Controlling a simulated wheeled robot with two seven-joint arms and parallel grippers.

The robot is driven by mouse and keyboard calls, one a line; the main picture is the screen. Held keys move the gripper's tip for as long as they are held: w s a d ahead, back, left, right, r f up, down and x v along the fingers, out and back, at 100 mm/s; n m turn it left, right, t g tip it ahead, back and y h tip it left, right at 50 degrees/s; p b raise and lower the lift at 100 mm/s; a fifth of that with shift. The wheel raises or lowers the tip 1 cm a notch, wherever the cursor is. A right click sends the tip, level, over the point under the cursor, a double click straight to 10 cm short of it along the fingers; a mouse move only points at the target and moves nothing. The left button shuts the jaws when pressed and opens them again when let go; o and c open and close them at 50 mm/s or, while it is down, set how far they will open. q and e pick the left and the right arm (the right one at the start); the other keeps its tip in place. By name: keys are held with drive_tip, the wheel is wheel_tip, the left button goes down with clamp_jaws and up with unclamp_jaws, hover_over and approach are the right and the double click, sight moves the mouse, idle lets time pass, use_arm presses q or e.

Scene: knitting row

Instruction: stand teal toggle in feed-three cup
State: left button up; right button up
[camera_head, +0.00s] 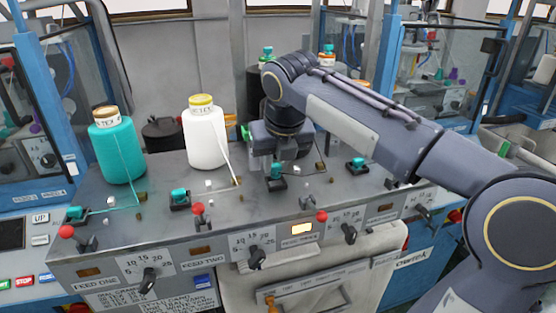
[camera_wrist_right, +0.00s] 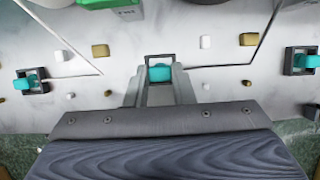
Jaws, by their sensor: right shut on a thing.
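My right gripper (camera_head: 278,166) points down at the third cup from the left on the grey machine top. It is shut on a teal toggle (camera_head: 277,170), which also shows between the fingers in the right wrist view (camera_wrist_right: 160,73). The toggle is at the square dark cup (camera_head: 277,184), whose frame surrounds it in the wrist view (camera_wrist_right: 160,57). I cannot tell whether the toggle is seated or how upright it is, as the fingers hide its sides. My left gripper is not in view.
Other teal toggles sit in dark cups, at the far left (camera_head: 77,213), left of my gripper (camera_head: 180,195) and right of it (camera_head: 357,163). Red-balled levers (camera_head: 198,208) line the front edge.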

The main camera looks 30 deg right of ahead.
drive_tip(key=shift+f+b, duration=0.7)
drive_tip(key=shift+f, duration=0.35)
drive_tip(key=o, duration=0.9)
drive_tip(key=shift+c, duration=0.2)
drive_tip(key=v, duration=0.7)
drive_tip(key=shift+s+r+p, duration=0.25)
drive_tip(key=shift+r+p, duration=0.05)
drive_tip(key=shift+r, duration=0.05)
